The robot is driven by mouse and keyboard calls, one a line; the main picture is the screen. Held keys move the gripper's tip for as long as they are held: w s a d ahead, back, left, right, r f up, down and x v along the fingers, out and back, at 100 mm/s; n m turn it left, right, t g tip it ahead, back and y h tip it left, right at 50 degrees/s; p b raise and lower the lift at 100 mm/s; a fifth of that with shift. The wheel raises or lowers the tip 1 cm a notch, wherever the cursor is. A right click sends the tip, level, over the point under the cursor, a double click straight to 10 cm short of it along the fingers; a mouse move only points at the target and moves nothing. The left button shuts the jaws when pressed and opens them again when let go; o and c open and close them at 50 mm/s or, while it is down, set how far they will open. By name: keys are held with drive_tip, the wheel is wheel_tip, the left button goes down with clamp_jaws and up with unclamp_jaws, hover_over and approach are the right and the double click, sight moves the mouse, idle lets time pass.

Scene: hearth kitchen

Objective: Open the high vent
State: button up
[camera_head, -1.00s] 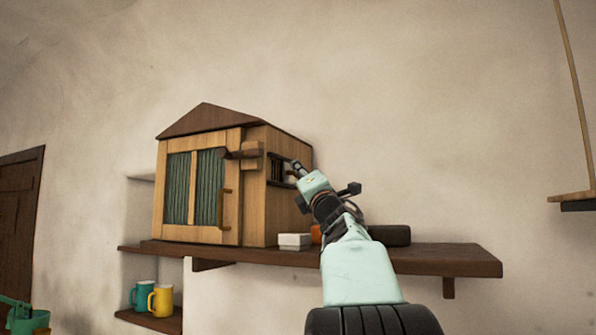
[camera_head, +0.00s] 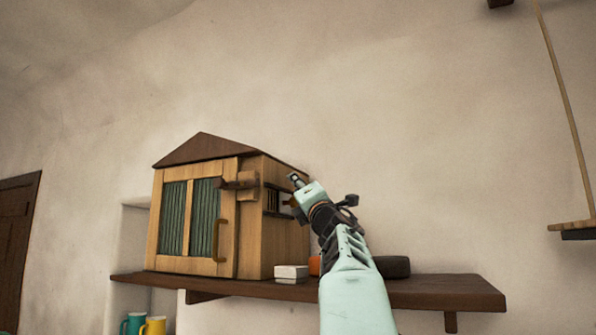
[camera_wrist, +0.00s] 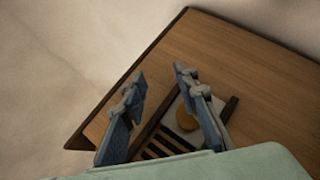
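A wooden house-shaped cabinet (camera_head: 255,225) stands on a wall shelf. Its right side carries the high vent (camera_head: 271,199), a framed opening with dark slats. The vent also shows in the wrist view, with dark slats (camera_wrist: 163,146), a pale panel (camera_wrist: 180,110) and a round orange knob (camera_wrist: 187,119). My gripper (camera_head: 297,189) is beside the vent, at the cabinet's right side. In the wrist view my gripper (camera_wrist: 160,79) is open and empty. The right finger partly overlaps the pale panel near the knob. I cannot tell whether it touches.
The shelf (camera_head: 435,291) runs below the cabinet. A small white box (camera_head: 291,273) and a dark rounded object (camera_head: 393,267) lie on it, close to my arm. A wooden piece with a rod (camera_head: 575,225) hangs at the far right.

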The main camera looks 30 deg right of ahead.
wheel_tip(320, 180, up, 3)
drive_tip(key=shift+a+r, duration=0.1)
drive_tip(key=shift+a, duration=0.05)
drive_tip(key=shift+r, duration=1.15)
drive_tip(key=shift+s+r, duration=0.1)
